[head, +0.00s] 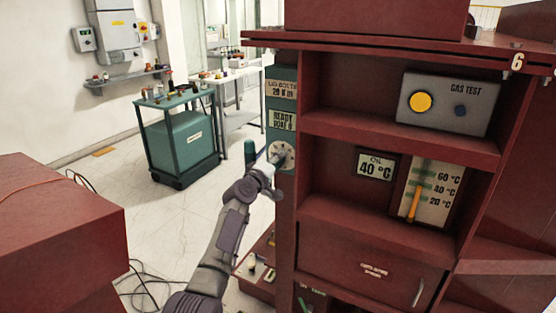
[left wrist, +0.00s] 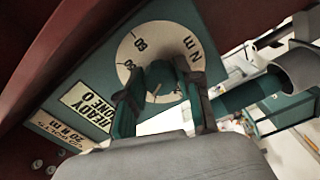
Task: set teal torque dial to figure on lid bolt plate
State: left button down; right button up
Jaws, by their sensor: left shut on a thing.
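The cream dial face (head: 289,153) sits low on a narrow teal panel at the left edge of the red cabinet. The fingers hide part of the scale, and I cannot tell the setting. The lid bolt plate (head: 281,89) reads "LID BOLTS 20 N m"; it also shows in the left wrist view (left wrist: 62,130). My right gripper is not in view.
Cabinet shelves hold a gas test box (head: 448,103) and an oil gauge (head: 428,190). A teal cart (head: 180,140) stands behind, with open floor around.

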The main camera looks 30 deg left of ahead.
pick_arm(q)
jog(key=shift+n+p, duration=2.3)
jog(key=shift+n, duration=4.1)
jog(key=c, duration=0.8)
grip_release()
jog(key=shift+o, duration=0.2)
